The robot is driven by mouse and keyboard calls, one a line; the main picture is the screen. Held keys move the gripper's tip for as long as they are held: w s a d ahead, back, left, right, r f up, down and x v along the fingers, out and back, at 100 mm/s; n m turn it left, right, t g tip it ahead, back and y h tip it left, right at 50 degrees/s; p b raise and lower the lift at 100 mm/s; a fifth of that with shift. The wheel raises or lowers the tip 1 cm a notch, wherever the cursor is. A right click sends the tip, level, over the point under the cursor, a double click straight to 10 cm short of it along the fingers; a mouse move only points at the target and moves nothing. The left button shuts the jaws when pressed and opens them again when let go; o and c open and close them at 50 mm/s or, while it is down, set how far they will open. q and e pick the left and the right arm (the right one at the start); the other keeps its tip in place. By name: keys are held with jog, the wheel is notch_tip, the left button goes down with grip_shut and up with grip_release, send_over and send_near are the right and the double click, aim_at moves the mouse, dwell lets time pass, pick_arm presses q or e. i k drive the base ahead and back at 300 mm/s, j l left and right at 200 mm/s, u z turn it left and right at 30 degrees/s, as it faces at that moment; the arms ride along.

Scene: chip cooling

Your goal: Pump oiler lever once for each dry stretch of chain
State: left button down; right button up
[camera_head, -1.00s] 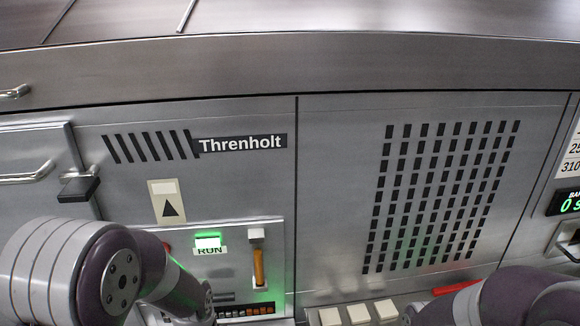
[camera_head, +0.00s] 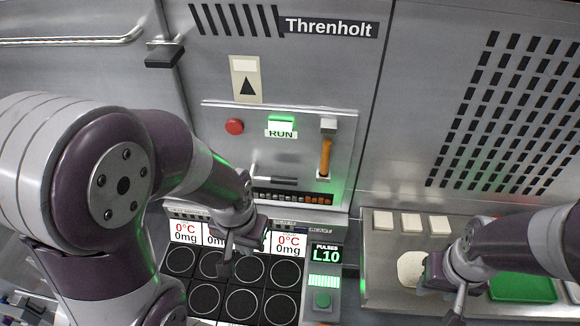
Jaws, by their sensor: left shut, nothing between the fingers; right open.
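The grey panel (camera_head: 222,140) has a slot with an orange upright bar (camera_head: 325,157) under a pale block; it may be the oiler lever, but I cannot tell. A chain-like strip of small segments (camera_head: 292,198) runs along the panel's lower edge. Its left segments look dark or greyish and several right ones orange; which are dry is unclear. A thin pale handle (camera_head: 275,180) sits above the strip. My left gripper (camera_head: 228,266) is shut and empty, below the panel over dark round plates. My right gripper (camera_head: 455,312) is open at the lower right, low over the counter.
A red button (camera_head: 234,126) and a green-lit RUN sign (camera_head: 281,127) are on the panel. Below are several dark round plates (camera_head: 284,273), a PULSES L10 display (camera_head: 326,254) and a green button (camera_head: 322,299).

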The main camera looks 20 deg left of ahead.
aim_at(278, 180)
jog(key=i+l+u, duration=0.15)
jog(key=l, duration=0.25)
jog(key=i+l+u, duration=0.15)
jog(key=l, duration=0.2)
jog(key=i+l+u, duration=0.1)
jog(key=l, duration=0.3)
